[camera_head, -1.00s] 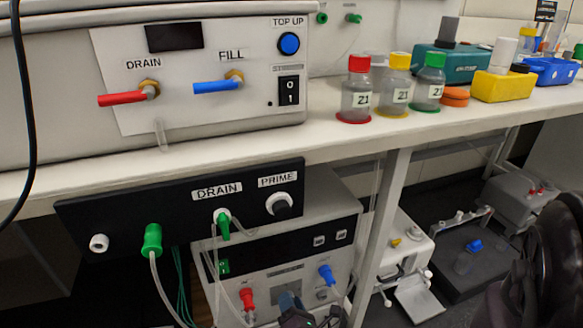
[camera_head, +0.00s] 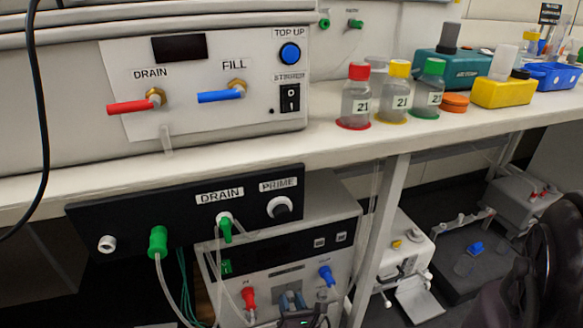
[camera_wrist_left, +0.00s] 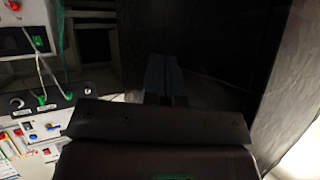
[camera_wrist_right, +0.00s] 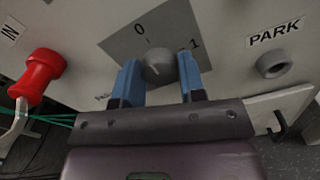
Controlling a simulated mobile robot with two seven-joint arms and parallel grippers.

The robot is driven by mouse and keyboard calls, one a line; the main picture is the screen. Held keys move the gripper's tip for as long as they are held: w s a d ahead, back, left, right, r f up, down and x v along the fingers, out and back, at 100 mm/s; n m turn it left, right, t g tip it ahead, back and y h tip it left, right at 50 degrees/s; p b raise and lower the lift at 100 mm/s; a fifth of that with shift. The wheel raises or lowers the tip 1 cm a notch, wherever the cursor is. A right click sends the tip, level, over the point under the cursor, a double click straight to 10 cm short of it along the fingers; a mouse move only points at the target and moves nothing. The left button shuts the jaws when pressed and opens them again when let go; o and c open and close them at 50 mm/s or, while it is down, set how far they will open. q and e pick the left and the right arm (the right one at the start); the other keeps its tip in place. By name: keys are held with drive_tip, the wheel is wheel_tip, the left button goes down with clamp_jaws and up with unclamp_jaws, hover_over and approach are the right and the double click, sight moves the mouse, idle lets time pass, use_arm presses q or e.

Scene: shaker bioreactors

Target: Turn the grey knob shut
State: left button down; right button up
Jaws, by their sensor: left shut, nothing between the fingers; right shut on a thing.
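The grey knob (camera_wrist_right: 158,65) is a small round dial on a dark grey label plate marked 0 and 1, seen in the right wrist view. The blue fingers of my right gripper (camera_wrist_right: 160,80) are on either side of it, and the gripper is shut on it. I cannot tell clearly where the knob points. In the head view my right gripper (camera_head: 291,300) is at the lower front of the pump unit and hides the knob. My left gripper (camera_wrist_left: 163,75) is shut and empty, away from the panels, against a dark background in the left wrist view.
A red connector (camera_wrist_right: 38,72) is left of the knob and the PARK socket (camera_wrist_right: 273,65) is right of it. A blue connector (camera_head: 326,275) is also on this front. The black DRAIN/PRIME panel (camera_head: 130,215) hangs above, with tubes. A table leg (camera_head: 380,235) stands to the right.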

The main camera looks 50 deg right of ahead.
drive_tip(key=shift+w+r, duration=0.1)
drive_tip(key=shift+w, duration=0.05)
drive_tip(key=o, duration=0.9)
